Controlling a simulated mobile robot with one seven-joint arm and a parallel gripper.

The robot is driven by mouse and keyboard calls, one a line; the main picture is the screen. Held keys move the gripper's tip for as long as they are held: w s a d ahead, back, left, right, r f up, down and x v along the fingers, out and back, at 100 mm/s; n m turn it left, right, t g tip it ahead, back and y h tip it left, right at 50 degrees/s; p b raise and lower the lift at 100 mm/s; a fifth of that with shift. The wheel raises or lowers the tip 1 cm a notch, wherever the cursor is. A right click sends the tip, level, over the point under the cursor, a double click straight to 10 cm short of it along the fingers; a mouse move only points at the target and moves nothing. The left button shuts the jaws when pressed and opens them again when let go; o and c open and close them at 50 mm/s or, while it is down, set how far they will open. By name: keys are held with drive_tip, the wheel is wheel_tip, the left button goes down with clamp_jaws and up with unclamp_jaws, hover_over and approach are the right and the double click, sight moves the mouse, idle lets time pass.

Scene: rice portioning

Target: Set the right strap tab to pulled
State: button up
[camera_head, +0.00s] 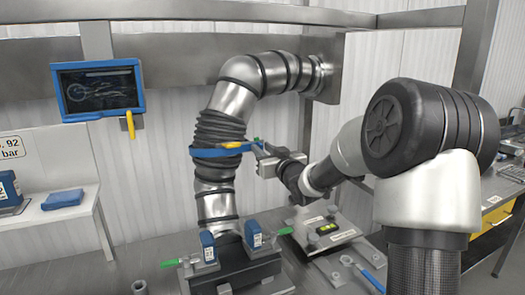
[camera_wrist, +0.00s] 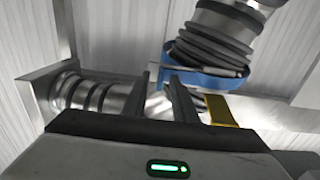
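A blue strap (camera_head: 210,153) runs around the ribbed black sleeve of the bent steel pipe. A yellow tab (camera_head: 233,145) shows on the strap's right part, beside my gripper (camera_head: 262,150). In the wrist view the blue strap (camera_wrist: 205,80) crosses the upper middle and the yellow tab (camera_wrist: 222,112) lies just right of the right finger, outside the gap. Whether a finger touches the strap or tab, I cannot tell.
Below the pipe, a base holds two blue blocks (camera_head: 208,246) and green-handled parts (camera_head: 171,263). A blue-framed screen (camera_head: 99,90) hangs at left, with a yellow piece under it.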

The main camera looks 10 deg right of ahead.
drive_tip(key=s+d, duration=0.3)
drive_tip(key=s, duration=1.4)
drive_tip(key=shift+d+b, duration=0.15)
drive_tip(key=shift+b, duration=0.2)
drive_tip(key=shift+r, duration=0.1)
drive_tip(key=s+a+g+h+p, duration=0.1)
drive_tip(key=s+g, duration=0.3)
drive_tip(key=s, duration=0.5)
drive_tip(key=s+a+m+g+h+p, duration=0.1)
drive_tip(key=s+a+g+p, duration=0.3)
drive_tip(key=s, duration=0.5)
drive_tip(key=s+a+r+m+g+h+p, duration=0.1)
drive_tip(key=s+g, duration=0.3)
drive_tip(key=s, duration=0.5)
drive_tip(key=shift+s+a+p, duration=0.35)
drive_tip(key=shift+a+p, duration=0.35)
drive_tip(key=shift+p, duration=0.05)
